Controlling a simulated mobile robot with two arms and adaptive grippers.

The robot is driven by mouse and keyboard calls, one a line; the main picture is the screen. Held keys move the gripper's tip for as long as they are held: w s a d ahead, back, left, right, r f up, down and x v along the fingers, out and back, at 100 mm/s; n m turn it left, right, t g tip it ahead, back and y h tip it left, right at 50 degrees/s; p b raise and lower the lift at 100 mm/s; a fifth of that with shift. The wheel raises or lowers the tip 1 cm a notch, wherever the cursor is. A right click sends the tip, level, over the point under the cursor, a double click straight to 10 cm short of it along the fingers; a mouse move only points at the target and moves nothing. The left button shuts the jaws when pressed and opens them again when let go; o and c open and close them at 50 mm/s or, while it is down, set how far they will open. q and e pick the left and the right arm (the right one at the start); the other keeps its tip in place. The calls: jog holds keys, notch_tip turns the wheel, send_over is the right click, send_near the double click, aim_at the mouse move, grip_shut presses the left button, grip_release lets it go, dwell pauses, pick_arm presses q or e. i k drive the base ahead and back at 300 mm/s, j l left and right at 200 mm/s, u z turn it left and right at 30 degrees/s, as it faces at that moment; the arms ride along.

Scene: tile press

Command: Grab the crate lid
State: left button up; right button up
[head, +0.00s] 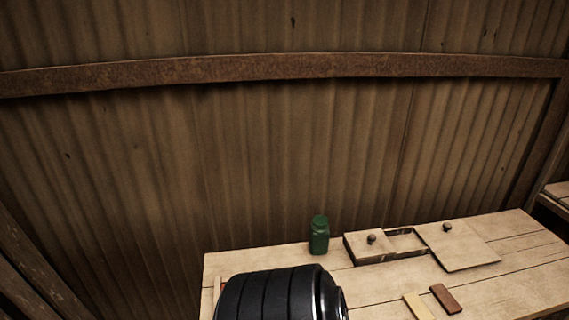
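A small pale wooden crate (376,259) stands on the table in the head view. A flat square panel with a dark round knob (371,239) covers its left part, and a dark opening shows beside that. A second pale square lid with a dark knob (462,249) is at the crate's right side. It lies slightly tilted, its left edge at or over the crate's right edge; I cannot tell if they touch. Neither of my grippers is in view.
The wooden table (520,285) stands against a corrugated wall. A green bottle (319,236) stands upright left of the crate. A yellowish tile (417,307) and a brown tile (445,298) lie in front of it. The table's right part is clear.

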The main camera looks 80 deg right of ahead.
aim_at(456, 247)
jog(key=j+z, duration=0.2)
jog(key=z, duration=3.8)
jog(key=i+l, duration=0.2)
jog(key=l, duration=0.15)
jog(key=u, duration=0.05)
